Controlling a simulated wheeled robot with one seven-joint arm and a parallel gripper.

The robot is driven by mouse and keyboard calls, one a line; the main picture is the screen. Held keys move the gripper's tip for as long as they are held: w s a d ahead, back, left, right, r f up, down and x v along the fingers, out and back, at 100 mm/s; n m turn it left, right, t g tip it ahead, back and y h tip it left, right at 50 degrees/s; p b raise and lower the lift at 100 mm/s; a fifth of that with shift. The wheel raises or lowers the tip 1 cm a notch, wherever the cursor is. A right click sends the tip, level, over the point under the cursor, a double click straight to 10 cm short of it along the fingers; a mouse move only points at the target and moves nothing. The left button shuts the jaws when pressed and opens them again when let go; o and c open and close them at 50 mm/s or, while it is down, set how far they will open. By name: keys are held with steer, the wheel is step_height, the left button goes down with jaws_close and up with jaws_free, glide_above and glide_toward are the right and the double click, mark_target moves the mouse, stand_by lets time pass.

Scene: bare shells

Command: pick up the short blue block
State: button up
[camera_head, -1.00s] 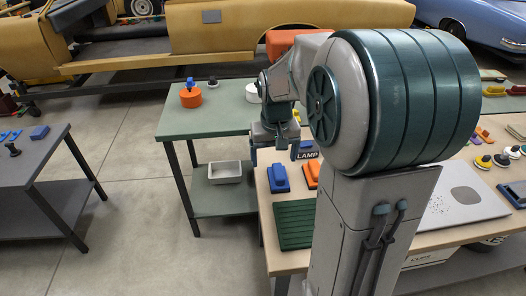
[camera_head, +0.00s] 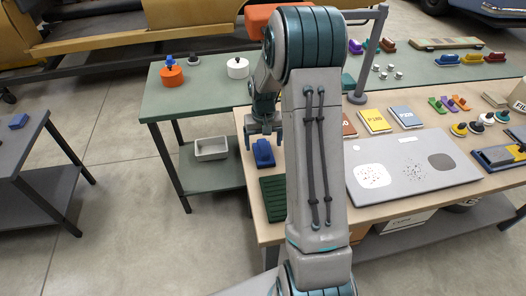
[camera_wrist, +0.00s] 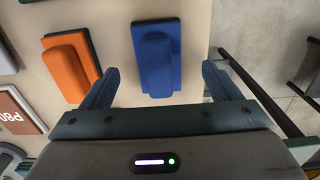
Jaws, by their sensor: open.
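A blue block (camera_head: 263,153), with a raised part on a flat base, lies on the wooden table near its left edge. In the wrist view this blue block (camera_wrist: 158,58) lies between the two spread fingers, its near end toward the palm. My gripper (camera_head: 263,139) is open and empty, just above or around the block; I cannot tell the height exactly. In the wrist view the fingers of my gripper (camera_wrist: 160,70) stand apart from the block on both sides. Another blue block (camera_head: 18,121) lies on the grey table at the far left.
An orange block (camera_wrist: 70,66) lies close left of the blue block in the wrist view. A dark green ridged mat (camera_head: 272,198) lies in front of it on the table. A grey tray (camera_head: 211,148) sits on the lower shelf.

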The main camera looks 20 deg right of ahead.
mark_target(263, 146)
steer(key=shift+w+d+f+p, duration=0.1)
steer(key=shift+w+f+p, duration=0.15)
steer(key=shift+f, duration=0.5)
steer(key=shift+w+d+f+p, duration=0.15)
steer(key=shift+f+p, duration=0.2)
steer(key=shift+f, duration=0.45)
steer(key=shift+w+f+p, duration=0.2)
steer(key=shift+f+p, duration=0.1)
steer(key=shift+f, duration=0.9)
steer(key=c, duration=1.1)
